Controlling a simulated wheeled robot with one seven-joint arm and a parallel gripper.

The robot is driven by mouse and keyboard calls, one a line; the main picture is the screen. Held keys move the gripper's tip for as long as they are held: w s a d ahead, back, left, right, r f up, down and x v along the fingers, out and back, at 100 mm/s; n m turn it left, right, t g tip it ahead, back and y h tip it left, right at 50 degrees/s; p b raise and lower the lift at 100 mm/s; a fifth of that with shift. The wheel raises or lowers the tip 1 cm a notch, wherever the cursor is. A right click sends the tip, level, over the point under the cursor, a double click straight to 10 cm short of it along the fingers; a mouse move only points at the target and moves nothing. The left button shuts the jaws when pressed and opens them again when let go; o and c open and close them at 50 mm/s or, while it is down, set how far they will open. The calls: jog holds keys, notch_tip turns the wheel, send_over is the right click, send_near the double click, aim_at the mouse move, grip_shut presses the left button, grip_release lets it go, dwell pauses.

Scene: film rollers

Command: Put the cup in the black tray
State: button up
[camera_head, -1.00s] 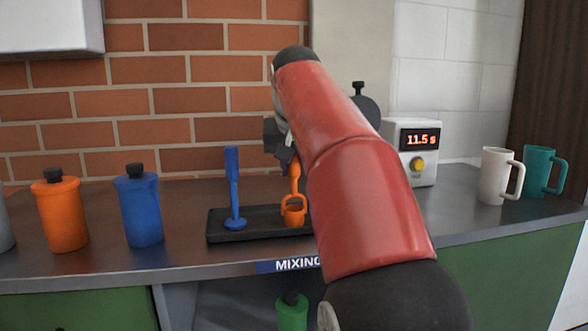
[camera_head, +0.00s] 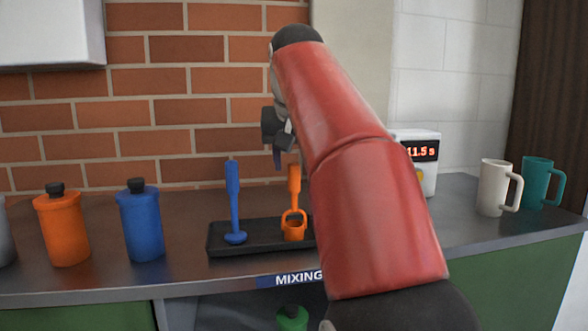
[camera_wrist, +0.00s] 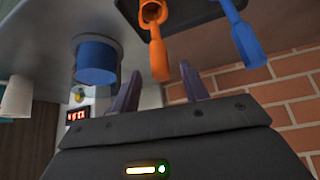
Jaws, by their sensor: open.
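An orange cup (camera_head: 294,231) with a tall upright handle stands in the right part of the black tray (camera_head: 262,247), as far as the tray shows. In the wrist view the orange cup (camera_wrist: 159,60) and the tray (camera_wrist: 190,22) appear at the top, upside down. My gripper (camera_head: 279,156) is just left of the top of the orange handle. In the wrist view my gripper's fingers (camera_wrist: 158,85) are apart with nothing between them. The handle end shows beyond them, apart from both. My arm hides the tray's right end.
A blue long-handled tool (camera_head: 233,200) stands in the tray's left part. Orange (camera_head: 63,228) and blue (camera_head: 141,222) bottles stand to the left. White (camera_head: 493,189) and teal (camera_head: 537,184) mugs and a timer box (camera_head: 427,170) are to the right. A blue cylinder (camera_wrist: 97,62) shows in the wrist view.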

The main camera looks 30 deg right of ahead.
jog(key=p+v, duration=0.1)
jog(key=v, duration=0.5)
jog(key=s+a+f+n+y, duration=0.1)
jog(key=s+a+f, duration=0.3)
jog(key=f, duration=0.7)
jog(key=s+a+f+n+y, duration=0.1)
jog(key=s+a+f, duration=0.3)
jog(key=s+f, duration=0.4)
jog(key=s+a+f+n, duration=0.3)
jog(key=s+f, duration=0.3)
jog(key=f, duration=0.9)
jog(key=shift+a+y, duration=0.4)
jog(key=shift+a, duration=0.3)
